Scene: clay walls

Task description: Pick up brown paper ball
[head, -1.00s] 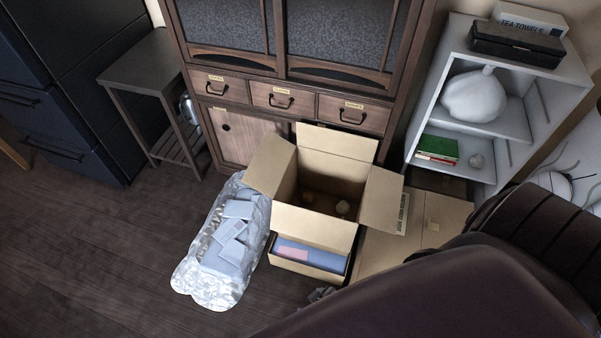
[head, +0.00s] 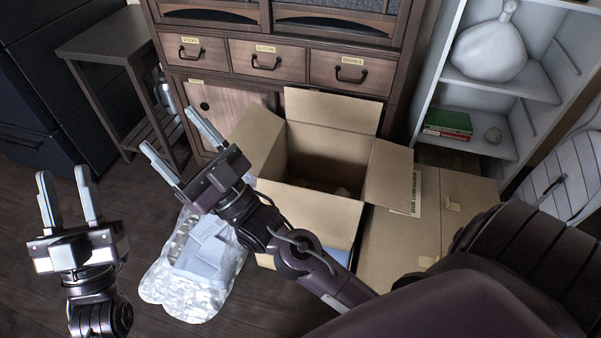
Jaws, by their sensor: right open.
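The open cardboard box (head: 315,207) stands in front of the wooden cabinet with its flaps spread. A small brownish crumpled lump (head: 342,191), which looks like paper, shows low inside it, partly hidden by the near wall. My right gripper (head: 168,130) reaches in from the lower right across the front of the box. It is open and empty, left of the box and well apart from the lump. My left gripper (head: 64,176) is at the far left, fingers upward, open and empty over the floor.
Clear plastic wrap with pale packets (head: 190,280) lies on the floor left of the box. A flat cardboard box (head: 430,235) is at the right. A side table (head: 105,45) stands left.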

